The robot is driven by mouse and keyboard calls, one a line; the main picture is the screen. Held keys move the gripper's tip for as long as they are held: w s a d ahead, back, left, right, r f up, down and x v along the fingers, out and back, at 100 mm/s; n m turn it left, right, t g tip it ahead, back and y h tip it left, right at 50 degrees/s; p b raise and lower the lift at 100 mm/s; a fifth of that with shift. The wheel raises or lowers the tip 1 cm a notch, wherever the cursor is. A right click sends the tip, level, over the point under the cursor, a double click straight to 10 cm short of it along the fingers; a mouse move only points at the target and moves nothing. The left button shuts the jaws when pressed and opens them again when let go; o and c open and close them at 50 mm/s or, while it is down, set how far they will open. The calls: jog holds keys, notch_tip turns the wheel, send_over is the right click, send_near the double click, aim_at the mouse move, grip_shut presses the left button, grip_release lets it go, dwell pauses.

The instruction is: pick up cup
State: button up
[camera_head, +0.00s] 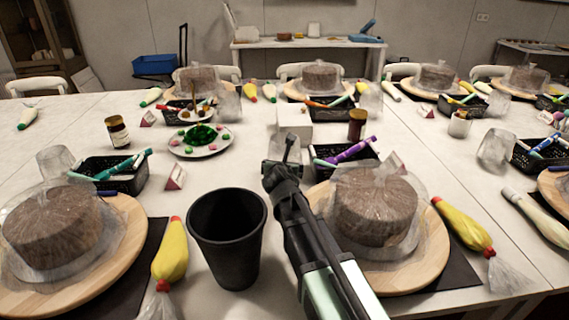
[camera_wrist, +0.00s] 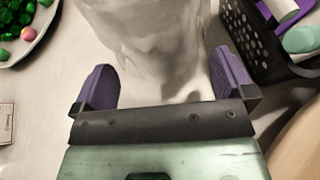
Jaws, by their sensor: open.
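A clear, see-through cup (camera_wrist: 150,35) shows at the top of the wrist view, its upper part cut off by the frame edge. My gripper (camera_wrist: 163,72) is open, with one purple finger pad on each side of the cup's near part. I cannot tell whether either pad touches it. In the head view my gripper (camera_head: 284,172) is low over the table, between the candy plate and a black basket, and mostly hides what is in front of it. A large black cup (camera_head: 228,240) stands upright to the left of my arm.
The candy plate (camera_head: 182,150) is left of my gripper and the black basket of pens (camera_head: 322,168) is close on its right. A wrapped cake (camera_head: 375,205) stands right of my arm. A white box (camera_head: 294,128) is behind. Bare table lies left of the gripper.

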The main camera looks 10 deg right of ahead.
jog(key=b+x, duration=0.1)
jog(key=x, duration=0.4)
jog(key=shift+w+a+r+b, duration=0.1)
jog(key=shift+w+b, duration=0.1)
jog(key=shift+b, duration=0.2)
jog(key=shift+r, duration=0.1)
jog(key=c, duration=0.9)
notch_tip(320, 180, up, 23)
jog(key=p, duration=2.3)
jog(key=shift+r+p, duration=0.2)
jog(key=shift+p, duration=0.15)
